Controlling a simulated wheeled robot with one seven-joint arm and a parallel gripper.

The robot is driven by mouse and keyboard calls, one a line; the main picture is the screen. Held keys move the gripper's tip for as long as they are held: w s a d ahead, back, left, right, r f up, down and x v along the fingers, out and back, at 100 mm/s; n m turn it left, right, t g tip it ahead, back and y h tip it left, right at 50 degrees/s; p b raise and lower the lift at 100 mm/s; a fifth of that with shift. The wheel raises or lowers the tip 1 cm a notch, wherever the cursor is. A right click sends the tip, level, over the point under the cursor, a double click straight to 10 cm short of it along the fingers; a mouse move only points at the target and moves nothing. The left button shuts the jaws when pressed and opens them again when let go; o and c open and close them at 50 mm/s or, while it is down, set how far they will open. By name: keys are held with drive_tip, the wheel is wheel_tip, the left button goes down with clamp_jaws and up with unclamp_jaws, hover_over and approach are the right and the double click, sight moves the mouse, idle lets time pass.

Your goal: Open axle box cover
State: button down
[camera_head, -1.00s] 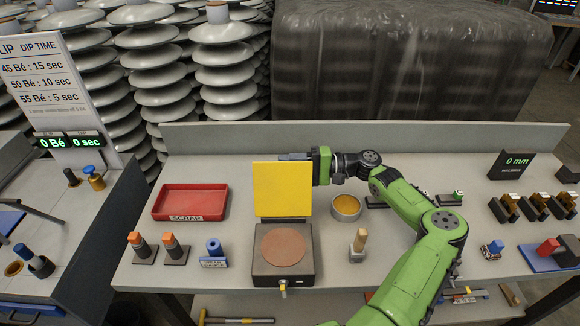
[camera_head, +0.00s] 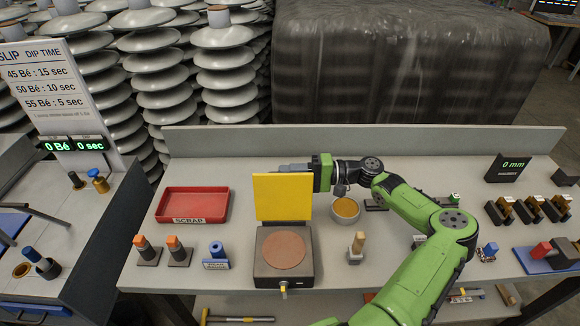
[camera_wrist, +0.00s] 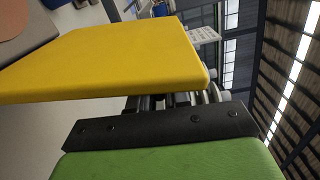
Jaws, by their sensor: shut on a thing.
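The axle box (camera_head: 284,284) is a dark square box with a round brown disc (camera_head: 284,250) on its top, on the bench. Its yellow cover (camera_head: 283,199) stands roughly upright at the box's back edge, so the top is uncovered. My gripper (camera_head: 296,168) is at the cover's upper edge, behind it, with the fingers partly hidden. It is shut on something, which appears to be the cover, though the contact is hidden. In the wrist view the yellow cover (camera_wrist: 115,60) fills the upper left, just beyond the dark gripper body (camera_wrist: 160,125).
A red scrap tray (camera_head: 193,204) lies to the left, and a bowl of brown material (camera_head: 345,208) sits right of the cover. Small orange-topped and blue pieces stand in front of the tray. A wooden-topped piece (camera_head: 357,245) stands right of the box. A low wall (camera_head: 440,140) runs behind the bench.

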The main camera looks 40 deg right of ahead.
drive_tip(key=c, duration=1.2)
unclamp_jaws()
drive_tip(key=shift+f, duration=0.15)
drive_tip(key=shift+o, duration=0.2)
drive_tip(key=p+v, duration=0.1)
drive_tip(key=v, duration=1.5)
